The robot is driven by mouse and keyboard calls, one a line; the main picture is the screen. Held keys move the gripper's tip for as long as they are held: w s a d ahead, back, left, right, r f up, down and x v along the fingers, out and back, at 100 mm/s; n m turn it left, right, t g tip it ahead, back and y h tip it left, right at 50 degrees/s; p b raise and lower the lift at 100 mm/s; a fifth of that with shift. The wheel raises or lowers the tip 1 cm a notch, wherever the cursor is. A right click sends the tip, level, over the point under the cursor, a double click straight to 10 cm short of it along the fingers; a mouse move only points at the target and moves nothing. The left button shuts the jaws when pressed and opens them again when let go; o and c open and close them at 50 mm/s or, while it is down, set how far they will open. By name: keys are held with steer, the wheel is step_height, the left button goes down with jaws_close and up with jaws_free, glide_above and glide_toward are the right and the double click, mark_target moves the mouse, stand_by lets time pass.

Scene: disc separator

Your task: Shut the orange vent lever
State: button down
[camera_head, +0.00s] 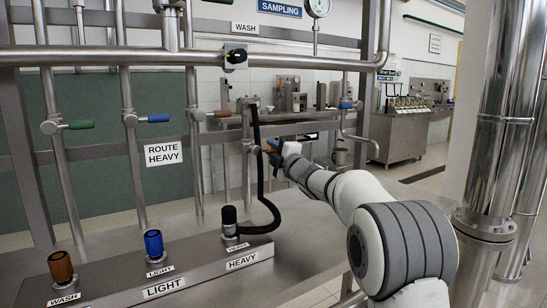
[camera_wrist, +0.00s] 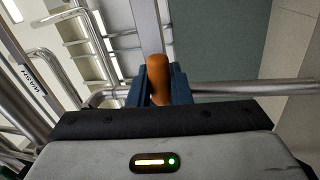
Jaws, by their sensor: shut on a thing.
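The orange vent lever (camera_head: 271,146) sits on a vertical pipe in the middle of the head view, mostly hidden behind my gripper. My gripper (camera_head: 274,152) is at the lever, with its blue fingers shut on the handle. In the wrist view the orange lever (camera_wrist: 160,76) stands upright between the two blue fingers of my gripper (camera_wrist: 159,88). The lever's valve body is largely hidden in both views.
A black hose (camera_head: 258,165) hangs close to my gripper and runs to the black HEAVY port (camera_head: 230,220). Blue (camera_head: 154,243) and brown (camera_head: 61,266) ports stand on the bench. Green (camera_head: 81,125), blue (camera_head: 158,118) and brown (camera_head: 219,113) levers sit on pipes leftward.

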steer(key=shift+r+n, duration=0.2)
steer(key=shift+n, duration=0.5)
steer(key=c, duration=1.4)
jaws_free()
steer(key=shift+s+d, duration=0.1)
steer(key=v, duration=0.7)
steer(key=shift+s+d, duration=0.15)
steer(key=shift+d, duration=0.05)
